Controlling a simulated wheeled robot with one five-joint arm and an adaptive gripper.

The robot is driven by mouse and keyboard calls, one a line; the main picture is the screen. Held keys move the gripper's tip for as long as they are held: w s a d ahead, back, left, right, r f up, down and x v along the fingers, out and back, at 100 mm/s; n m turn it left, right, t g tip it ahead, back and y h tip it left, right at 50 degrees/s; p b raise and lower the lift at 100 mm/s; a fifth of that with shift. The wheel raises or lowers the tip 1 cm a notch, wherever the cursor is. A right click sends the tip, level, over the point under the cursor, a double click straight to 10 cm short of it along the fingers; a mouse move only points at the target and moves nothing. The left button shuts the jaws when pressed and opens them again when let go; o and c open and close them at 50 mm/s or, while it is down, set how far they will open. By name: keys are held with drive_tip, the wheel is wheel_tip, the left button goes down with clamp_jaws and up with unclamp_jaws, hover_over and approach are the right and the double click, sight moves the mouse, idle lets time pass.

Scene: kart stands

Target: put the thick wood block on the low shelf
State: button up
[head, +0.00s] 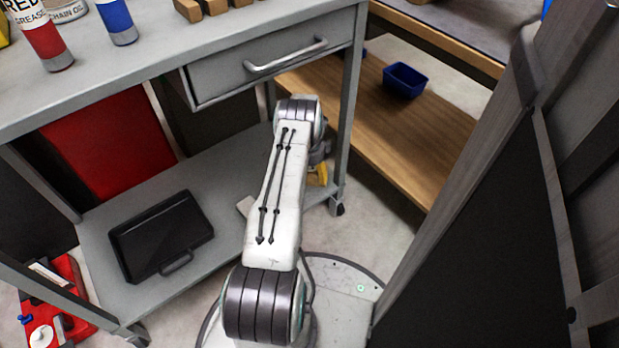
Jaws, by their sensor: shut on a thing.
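The low shelf (232,166) is the grey lower deck of the metal cart. My arm reaches down over its right part, and its white link hides most of my gripper. Only a dark part at the wrist end (319,152) shows to the right of the link. A pale wood piece (244,206), likely the thick wood block, shows one corner left of the link, at the low shelf. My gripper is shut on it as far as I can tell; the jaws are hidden. Whether the block touches the shelf is unclear.
A black case (162,236) lies on the left of the low shelf. A yellow thing (318,174) shows beside my wrist. Above are a drawer (270,68) and the top deck (150,62) with several wood blocks. A blue bin (405,80) stands on a wooden shelf at right.

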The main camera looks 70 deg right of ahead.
drive_tip(key=shift+f, duration=0.85)
drive_tip(key=shift+f+b, duration=0.1)
drive_tip(key=shift+b, duration=0.2)
drive_tip(key=o, duration=1.1)
drive_tip(key=shift+o, duration=0.2)
drive_tip(key=shift+r+p, duration=1.65)
drive_tip(key=shift+r, duration=2.2)
